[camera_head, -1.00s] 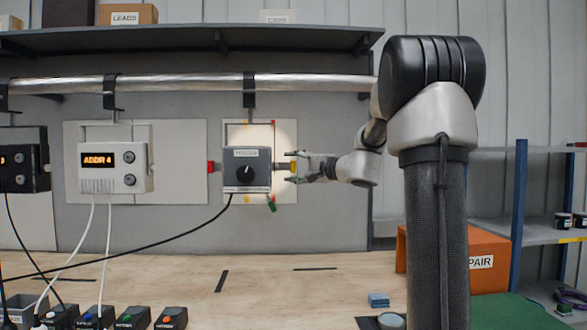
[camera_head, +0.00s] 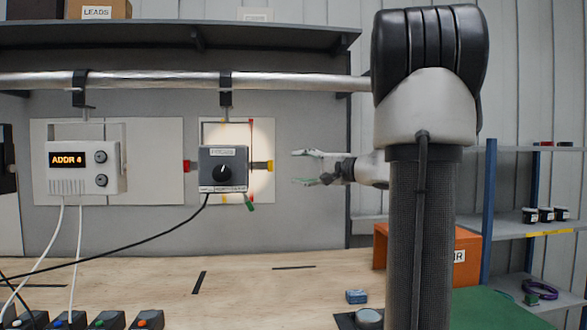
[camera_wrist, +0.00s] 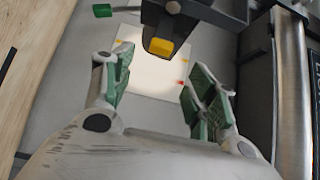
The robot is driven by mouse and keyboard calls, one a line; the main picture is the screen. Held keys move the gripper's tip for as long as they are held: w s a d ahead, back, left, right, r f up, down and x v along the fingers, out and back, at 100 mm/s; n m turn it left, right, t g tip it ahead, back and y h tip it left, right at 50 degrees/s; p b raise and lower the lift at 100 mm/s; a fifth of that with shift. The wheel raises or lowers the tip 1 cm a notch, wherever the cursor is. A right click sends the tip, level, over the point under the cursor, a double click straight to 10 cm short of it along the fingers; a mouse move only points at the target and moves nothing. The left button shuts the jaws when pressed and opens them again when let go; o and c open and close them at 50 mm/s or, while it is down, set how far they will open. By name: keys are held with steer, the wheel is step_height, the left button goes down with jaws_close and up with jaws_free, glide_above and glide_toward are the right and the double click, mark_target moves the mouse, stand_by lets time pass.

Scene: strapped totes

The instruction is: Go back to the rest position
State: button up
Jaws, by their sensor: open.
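My gripper (camera_head: 308,167) is open and empty in the head view, to the right of a grey box with a black knob (camera_head: 222,170) on the wall panel. A clear gap lies between its fingertips and the yellow tab (camera_head: 263,166) on the box's right side. In the wrist view the green-padded fingers (camera_wrist: 152,95) are spread apart, with the yellow tab (camera_wrist: 160,48) beyond them and nothing held. Part of my arm hides some of the wall on the right.
A white unit reading ADDR 4 (camera_head: 83,167) hangs to the left. A metal pipe (camera_head: 290,82) and a shelf (camera_head: 180,45) run above. An orange bin (camera_head: 465,255) and a blue shelf rack (camera_head: 535,230) stand at the right. The wooden bench (camera_head: 250,275) is mostly clear in the middle.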

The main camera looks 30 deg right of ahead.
steer(key=shift+d, duration=0.1)
stand_by(0.5)
steer(key=s+a+f+n+g+h, duration=0.1)
steer(key=s+a+f+g, duration=0.1)
steer(key=s+f+g, duration=0.5)
steer(key=s+a+f+n+g+h, duration=0.1)
steer(key=s+f, duration=0.4)
steer(key=f, duration=0.5)
steer(key=s+a+f+n+g+h, duration=0.2)
steer(key=s+n, duration=0.3)
steer(key=s, duration=0.3)
steer(key=s+a+f+n+g+h, duration=0.1)
steer(key=s+a+n+g+h, duration=0.1)
steer(key=s+a+n, duration=0.2)
steer(key=s+n, duration=0.2)
steer(key=s, duration=0.2)
steer(key=shift+a+f+n+h, duration=0.3)
steer(key=shift+a+f+h, duration=0.05)
steer(key=shift+f+h, duration=0.05)
steer(key=shift+s, duration=0.15)
